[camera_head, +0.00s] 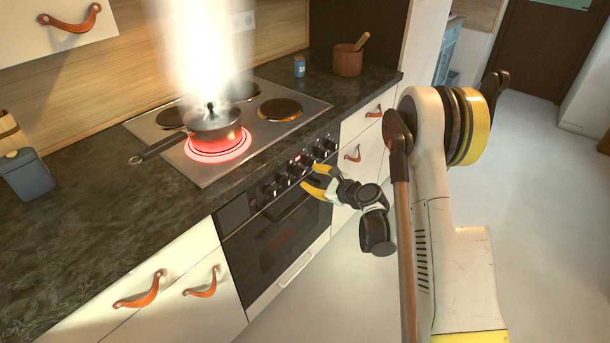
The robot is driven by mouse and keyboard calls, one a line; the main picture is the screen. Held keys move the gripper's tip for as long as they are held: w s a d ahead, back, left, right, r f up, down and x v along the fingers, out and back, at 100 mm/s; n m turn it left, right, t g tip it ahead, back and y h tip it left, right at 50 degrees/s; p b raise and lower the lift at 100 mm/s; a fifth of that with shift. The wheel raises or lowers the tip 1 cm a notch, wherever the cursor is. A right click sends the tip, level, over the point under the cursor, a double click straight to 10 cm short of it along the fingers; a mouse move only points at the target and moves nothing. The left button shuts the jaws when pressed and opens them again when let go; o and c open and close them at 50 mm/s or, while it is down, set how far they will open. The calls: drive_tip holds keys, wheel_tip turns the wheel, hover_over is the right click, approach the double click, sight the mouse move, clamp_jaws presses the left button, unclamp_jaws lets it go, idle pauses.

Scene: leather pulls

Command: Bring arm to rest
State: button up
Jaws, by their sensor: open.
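My gripper (317,180), with yellow fingertips, is open and looks empty. It is in front of the oven's control knobs (300,168); I cannot tell whether it touches one. My arm (428,190) stands at the right of the view, bent, with its wrist reaching left toward the oven front. A dark lidded pot (213,130) sits on a hob plate that glows red (218,152). Bright white steam (205,45) rises above the pot.
The steel hob (240,165) is set in a dark counter (75,210). A blue-grey canister (27,175), a small blue jar (299,67) and a brown pot with a wooden spoon (348,60) stand on it. White drawers have leather pulls (140,290). The floor (545,200) at right is clear.

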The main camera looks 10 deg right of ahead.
drive_tip(key=shift+s+d+r, duration=0.1)
drive_tip(key=shift+s, duration=0.15)
